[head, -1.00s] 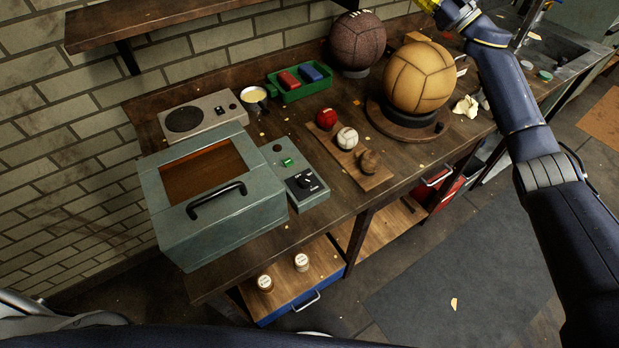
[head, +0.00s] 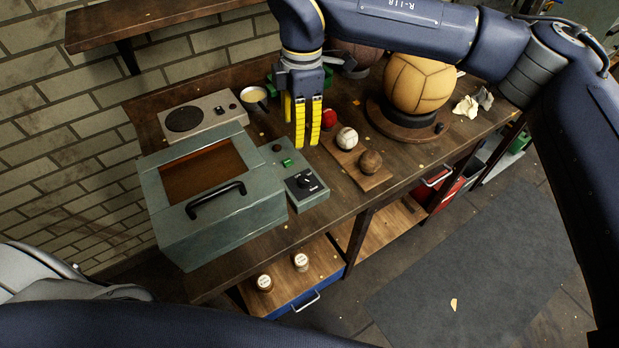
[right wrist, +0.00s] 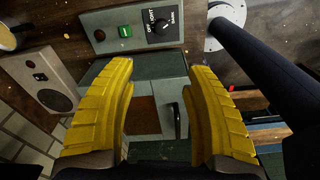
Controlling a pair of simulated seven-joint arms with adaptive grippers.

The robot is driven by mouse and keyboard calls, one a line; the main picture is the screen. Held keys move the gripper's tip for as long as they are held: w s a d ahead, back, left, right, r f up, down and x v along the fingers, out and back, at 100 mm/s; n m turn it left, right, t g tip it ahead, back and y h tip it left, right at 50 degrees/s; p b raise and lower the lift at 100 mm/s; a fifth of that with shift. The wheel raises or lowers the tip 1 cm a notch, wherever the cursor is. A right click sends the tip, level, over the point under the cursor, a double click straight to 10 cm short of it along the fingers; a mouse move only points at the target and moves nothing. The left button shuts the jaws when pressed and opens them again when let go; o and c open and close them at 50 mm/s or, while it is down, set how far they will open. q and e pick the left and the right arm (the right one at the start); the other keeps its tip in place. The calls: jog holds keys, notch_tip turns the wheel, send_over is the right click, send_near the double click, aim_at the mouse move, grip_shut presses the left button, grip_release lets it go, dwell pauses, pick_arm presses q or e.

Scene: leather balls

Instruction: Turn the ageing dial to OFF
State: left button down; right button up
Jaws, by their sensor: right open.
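The ageing dial (head: 304,181) is a black round knob on the grey-green control panel (head: 313,201) beside the ageing box (head: 214,218). In the right wrist view the dial (right wrist: 161,26) sits beyond the fingertips, with white lettering around it that includes OFF and LIGHT. Its exact setting is too small to read surely. My right gripper (head: 307,143), with yellow fingers, is open and empty, pointing down over the bench just behind the panel. In the right wrist view its fingers (right wrist: 160,70) are wide apart, touching nothing. My left gripper is out of view.
A green button (head: 287,162) is on the same panel. A grey speaker unit (head: 203,115) and a cup (head: 254,96) stand behind. A board with small balls (head: 347,137) lies to the right, and a large tan ball (head: 420,82) rests on a round stand.

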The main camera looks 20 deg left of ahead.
aim_at(304, 179)
jog(key=f, duration=1.7)
jog(key=shift+d+f, duration=0.35)
jog(key=shift+f, duration=0.05)
jog(key=shift+c, duration=0.5)
grip_shut()
